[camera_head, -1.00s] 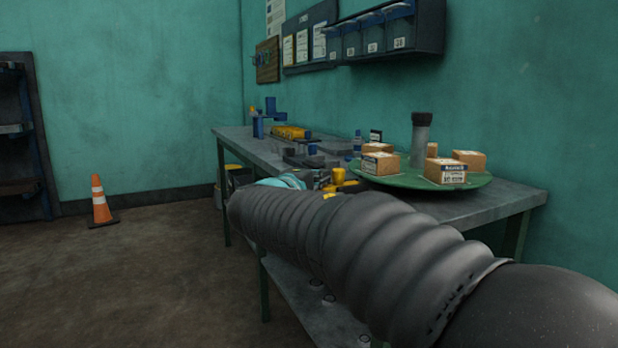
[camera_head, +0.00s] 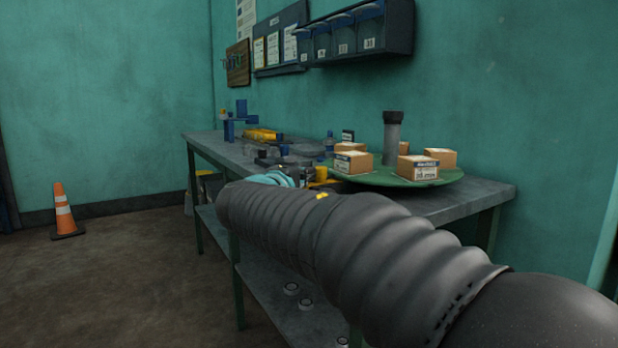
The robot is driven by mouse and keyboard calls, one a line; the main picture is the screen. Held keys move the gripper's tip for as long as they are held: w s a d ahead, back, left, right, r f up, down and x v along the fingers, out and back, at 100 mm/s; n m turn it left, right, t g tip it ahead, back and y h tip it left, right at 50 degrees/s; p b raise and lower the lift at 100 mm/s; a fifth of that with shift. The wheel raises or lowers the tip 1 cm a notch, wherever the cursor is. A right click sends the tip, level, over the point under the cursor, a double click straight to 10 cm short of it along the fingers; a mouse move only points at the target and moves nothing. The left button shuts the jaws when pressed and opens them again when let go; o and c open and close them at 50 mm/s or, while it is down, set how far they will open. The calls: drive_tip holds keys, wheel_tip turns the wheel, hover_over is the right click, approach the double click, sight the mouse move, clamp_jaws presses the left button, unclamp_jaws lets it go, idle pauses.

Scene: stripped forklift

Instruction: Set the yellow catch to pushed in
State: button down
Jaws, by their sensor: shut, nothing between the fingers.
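My arm in its dark ribbed sleeve reaches from the lower right toward the workbench (camera_head: 480,203) and covers part of it. Light-blue parts, apparently of my wrist, show at the sleeve's far end. My gripper's fingers cannot be made out there. I cannot identify the yellow catch. A small yellow piece (camera_head: 321,173) shows just above the sleeve, in front of the green turntable, partly hidden. A longer yellow object (camera_head: 262,134) lies farther back on the bench. Neither can be told to be the catch at this size.
The green round turntable (camera_head: 440,177) bears cardboard boxes (camera_head: 417,167) and a grey cylinder (camera_head: 392,140). Dark parts and a blue stand (camera_head: 230,127) are farther along. Wall bins (camera_head: 342,38) hang above. A traffic cone (camera_head: 63,210) stands on otherwise open floor at left.

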drive_tip(key=shift+a, duration=0.25)
drive_tip(key=w+a+b+v, duration=0.1)
drive_tip(key=a+v, duration=0.1)
drive_tip(key=v, duration=1)
drive_tip(key=shift+s+a+b, duration=0.25)
drive_tip(key=shift+b, duration=0.05)
drive_tip(key=shift+a, duration=0.1)
